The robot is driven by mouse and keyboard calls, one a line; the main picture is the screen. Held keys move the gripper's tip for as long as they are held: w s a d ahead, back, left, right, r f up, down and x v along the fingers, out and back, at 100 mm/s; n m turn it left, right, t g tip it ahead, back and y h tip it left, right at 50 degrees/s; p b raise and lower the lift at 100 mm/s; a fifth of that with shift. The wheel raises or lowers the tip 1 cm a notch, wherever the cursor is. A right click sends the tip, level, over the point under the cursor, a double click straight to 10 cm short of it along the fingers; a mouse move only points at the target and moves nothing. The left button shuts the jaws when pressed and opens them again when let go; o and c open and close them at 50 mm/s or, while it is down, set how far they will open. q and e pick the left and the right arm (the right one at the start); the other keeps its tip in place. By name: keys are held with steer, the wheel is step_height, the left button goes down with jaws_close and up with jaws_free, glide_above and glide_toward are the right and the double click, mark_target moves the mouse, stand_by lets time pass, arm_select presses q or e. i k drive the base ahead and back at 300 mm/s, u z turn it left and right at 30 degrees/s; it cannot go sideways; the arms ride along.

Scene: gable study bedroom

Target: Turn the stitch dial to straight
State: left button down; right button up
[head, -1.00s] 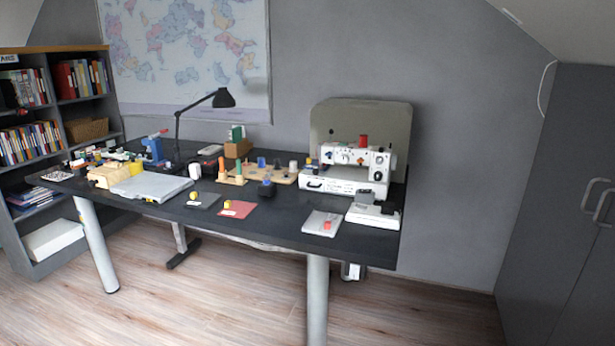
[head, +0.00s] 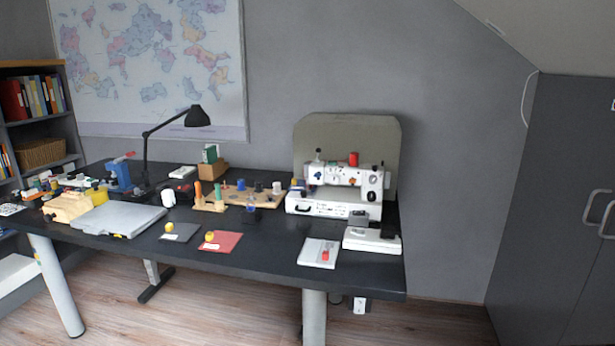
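The white sewing machine (head: 345,190) stands at the right end of the dark desk (head: 270,245), in front of a grey-beige rounded panel. A red thread spool sits on its top. Neither of my grippers is in the head view.
A white foot pedal (head: 368,240) and a white pad with a red item (head: 318,252) lie before the machine. A black lamp (head: 196,118), wooden rack and laptop-like grey case (head: 118,218) are further left. Grey cabinet doors (head: 555,200) stand at the right. Floor before the desk is clear.

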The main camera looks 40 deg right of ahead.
mark_target(373, 178)
steer(key=z, duration=0.1)
steer(key=i, duration=0.9)
steer(key=z, duration=0.55)
